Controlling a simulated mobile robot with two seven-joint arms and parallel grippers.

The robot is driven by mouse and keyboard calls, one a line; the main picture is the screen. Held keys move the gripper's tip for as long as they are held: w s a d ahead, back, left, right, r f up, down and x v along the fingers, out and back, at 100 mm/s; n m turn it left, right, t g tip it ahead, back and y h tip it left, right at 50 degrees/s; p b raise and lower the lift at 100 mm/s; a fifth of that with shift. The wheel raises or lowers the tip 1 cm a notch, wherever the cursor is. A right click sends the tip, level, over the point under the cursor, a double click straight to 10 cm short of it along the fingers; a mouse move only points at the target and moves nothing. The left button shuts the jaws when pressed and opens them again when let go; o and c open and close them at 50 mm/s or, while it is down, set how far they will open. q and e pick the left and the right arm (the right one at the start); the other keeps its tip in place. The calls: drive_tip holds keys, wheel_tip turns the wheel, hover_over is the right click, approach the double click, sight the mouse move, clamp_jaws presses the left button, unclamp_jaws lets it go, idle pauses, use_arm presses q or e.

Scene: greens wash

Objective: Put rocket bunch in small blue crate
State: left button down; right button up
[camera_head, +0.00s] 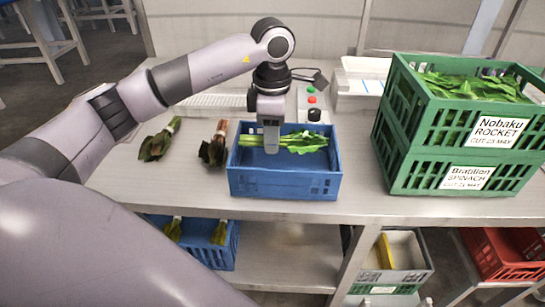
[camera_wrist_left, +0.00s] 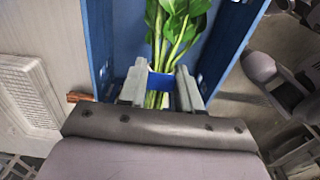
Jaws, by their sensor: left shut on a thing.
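The small blue crate (camera_head: 285,187) stands on the metal table in front of me. My left gripper (camera_head: 271,148) points down into it and is shut on the stems of the rocket bunch (camera_head: 308,142). The green leaves lie toward the right, within the crate's outline. In the left wrist view, the left gripper (camera_wrist_left: 160,90) has its fingers either side of the pale stems at a blue band, and the rocket bunch (camera_wrist_left: 178,25) spreads away between the blue walls. I cannot tell whether the bunch touches the crate floor. My right gripper is not in view.
Two dark, wilted bunches (camera_head: 160,140) (camera_head: 214,144) lie on the table left of the crate. Stacked green crates (camera_head: 440,178), labelled rocket and spinach, stand at the right. A control box with red and green buttons (camera_head: 312,99) is behind. Another blue crate (camera_head: 212,254) sits on the shelf below.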

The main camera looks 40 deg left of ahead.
use_arm(q)
wheel_tip(320, 180, down, 6)
drive_tip(key=shift+f, duration=0.15)
idle(0.3)
drive_tip(key=shift+f, duration=0.2)
drive_tip(key=c, duration=0.8)
unclamp_jaws()
drive_tip(key=shift+r, duration=0.1)
drive_tip(key=shift+r, duration=0.1)
